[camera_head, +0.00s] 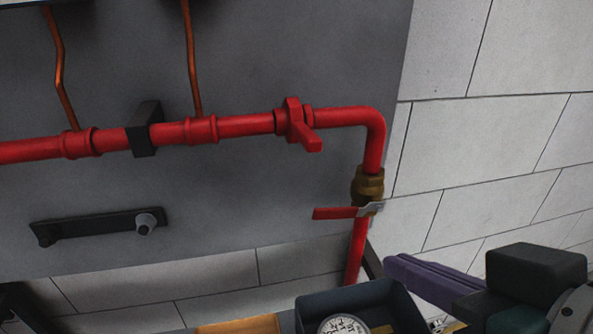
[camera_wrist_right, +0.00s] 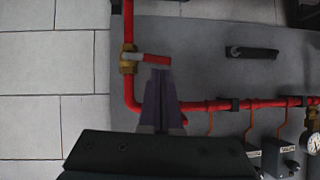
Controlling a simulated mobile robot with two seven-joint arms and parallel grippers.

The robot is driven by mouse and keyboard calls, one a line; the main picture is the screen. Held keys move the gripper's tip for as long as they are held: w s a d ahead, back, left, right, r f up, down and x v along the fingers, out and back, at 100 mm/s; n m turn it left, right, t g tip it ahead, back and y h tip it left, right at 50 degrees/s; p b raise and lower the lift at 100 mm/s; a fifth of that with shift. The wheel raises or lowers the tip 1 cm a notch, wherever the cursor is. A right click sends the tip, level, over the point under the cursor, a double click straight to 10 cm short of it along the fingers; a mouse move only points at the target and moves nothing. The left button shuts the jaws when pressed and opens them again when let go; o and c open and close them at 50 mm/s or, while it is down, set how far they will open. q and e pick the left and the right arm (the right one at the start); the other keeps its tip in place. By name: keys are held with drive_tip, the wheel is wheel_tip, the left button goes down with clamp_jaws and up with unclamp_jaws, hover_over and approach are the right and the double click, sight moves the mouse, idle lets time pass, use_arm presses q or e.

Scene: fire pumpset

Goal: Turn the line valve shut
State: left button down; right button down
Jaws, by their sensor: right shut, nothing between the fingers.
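A brass valve (camera_head: 367,185) sits on the vertical stretch of red pipe at the right. Its red lever (camera_head: 335,213) points left, roughly crosswise to the pipe. In the right wrist view the valve body (camera_wrist_right: 128,59) is at upper left, with the lever (camera_wrist_right: 153,57) reaching right. My right gripper (camera_head: 390,264) has its purple fingers shut and empty, below and right of the lever in the head view. In the right wrist view the fingertips (camera_wrist_right: 160,73) overlap the lever's free end; I cannot tell whether they touch. My left gripper is not in view.
Another red-handled valve (camera_head: 297,122) sits on the horizontal red pipe (camera_head: 240,126). A black bar (camera_head: 95,226) is fixed to the grey panel (camera_head: 240,180). A dark open box (camera_head: 345,300) holding a white gauge face (camera_head: 343,325) is below. White block wall (camera_head: 500,140) lies right.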

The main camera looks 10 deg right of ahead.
drive_tip(key=w+r+m+t+b, duration=0.1)
drive_tip(key=w+r+t+b, duration=0.1)
drive_tip(key=w+t, duration=0.15)
hover_over(346, 207)
drive_tip(key=s, duration=0.2)
drive_tip(key=f, duration=0.4)
drive_tip(key=a+f+b, duration=0.1)
drive_tip(key=shift+s+a+f+t+h, duration=0.15)
drive_tip(key=shift+s+f+t+h, duration=0.1)
drive_tip(key=shift+f+h, duration=0.15)
